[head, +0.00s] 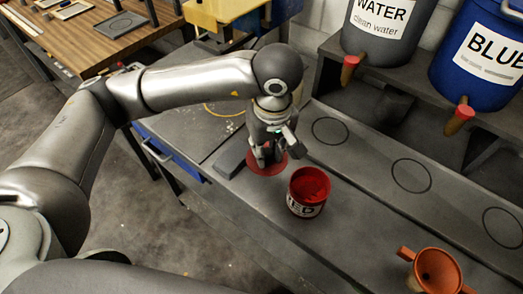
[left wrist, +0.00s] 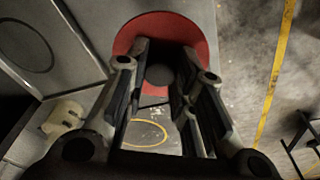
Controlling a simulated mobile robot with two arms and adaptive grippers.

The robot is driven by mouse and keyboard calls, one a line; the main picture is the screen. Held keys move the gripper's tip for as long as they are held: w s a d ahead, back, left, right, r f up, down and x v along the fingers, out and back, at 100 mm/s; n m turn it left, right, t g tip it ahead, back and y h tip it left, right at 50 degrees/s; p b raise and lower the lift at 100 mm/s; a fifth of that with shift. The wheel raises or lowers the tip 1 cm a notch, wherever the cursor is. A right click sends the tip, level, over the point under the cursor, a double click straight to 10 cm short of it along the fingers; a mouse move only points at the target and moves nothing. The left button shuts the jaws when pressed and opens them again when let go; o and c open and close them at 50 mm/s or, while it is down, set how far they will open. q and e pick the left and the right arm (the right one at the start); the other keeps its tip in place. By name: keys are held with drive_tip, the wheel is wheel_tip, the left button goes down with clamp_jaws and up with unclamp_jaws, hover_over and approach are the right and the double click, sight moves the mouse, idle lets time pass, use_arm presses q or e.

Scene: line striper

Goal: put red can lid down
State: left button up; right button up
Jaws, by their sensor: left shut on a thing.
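The red can lid (head: 267,168) is a flat red disc, low over the grey bench beside the can. I cannot tell whether it touches the bench. My left gripper (head: 269,153) is above it, shut on it from the top. In the left wrist view the lid (left wrist: 198,30) shows beyond the fingers, which are around its dark middle knob (left wrist: 160,75). The red can (head: 306,207) stands upright and open to the right of the lid, with red inside and a partly visible "RED" label. My right gripper is not in view.
A dark grey block (head: 231,160) lies just left of the lid. An orange funnel-like cup (head: 437,270) stands at the lower right. Grey water (head: 379,56) and blue (head: 482,75) buckets with taps stand on a shelf behind. The bench between can and funnel is clear.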

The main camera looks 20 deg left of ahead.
use_arm(q)
drive_tip(key=shift+w+a+f, duration=0.3)
drive_tip(key=shift+w+f, duration=0.05)
drive_tip(key=shift+f, duration=0.2)
drive_tip(key=shift+w+a+f, duration=0.3)
drive_tip(key=shift+w+f, duration=0.05)
drive_tip(key=shift+f, duration=0.2)
drive_tip(key=shift+w+a+f+p, duration=0.25)
drive_tip(key=shift+w+f+p, duration=0.15)
drive_tip(key=shift+f, duration=0.1)
wheel_tip(320, 180, down, 4)
drive_tip(key=shift+w+a+r+p, duration=0.15)
drive_tip(key=shift+p, duration=0.25)
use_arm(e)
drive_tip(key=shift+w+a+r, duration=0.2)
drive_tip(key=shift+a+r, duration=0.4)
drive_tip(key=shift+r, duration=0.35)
use_arm(q)
drive_tip(key=shift+f+b, duration=0.25)
drive_tip(key=shift+b, duration=0.15)
drive_tip(key=o, duration=0.9)
drive_tip(key=shift+r, duration=0.1)
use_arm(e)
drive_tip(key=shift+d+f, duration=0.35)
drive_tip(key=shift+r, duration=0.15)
